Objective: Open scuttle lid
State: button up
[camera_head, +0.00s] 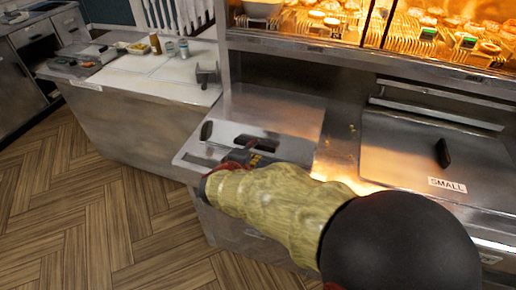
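A flat steel scuttle lid (285,107) lies on the left part of the range top and looks closed. A small black upright grip (206,131) shows near its front left corner. A steel lid marked SMALL (400,150), with a black handle (443,152), lies to the right and looks closed. My gripper (240,156), dark with red parts, is over the front edge of the left lid, at the end of my arm. A dark elongated shape lies right by it; I cannot tell if this is a handle or part of the gripper. The fingers are not clear, nor is any contact.
A heated glass cabinet (330,50) with lit food rises behind the lids. A steel counter (150,85) with sauce bottles and trays stands at the left. The wooden floor (100,225) at the lower left is clear.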

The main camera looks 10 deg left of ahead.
aim_at(258, 148)
jog(key=shift+b+x, duration=0.35)
jog(key=shift+x, duration=1.65)
jog(key=shift+d, duration=0.15)
jog(key=shift+c, duration=0.2)
jog(key=c, duration=0.8)
grip_shut()
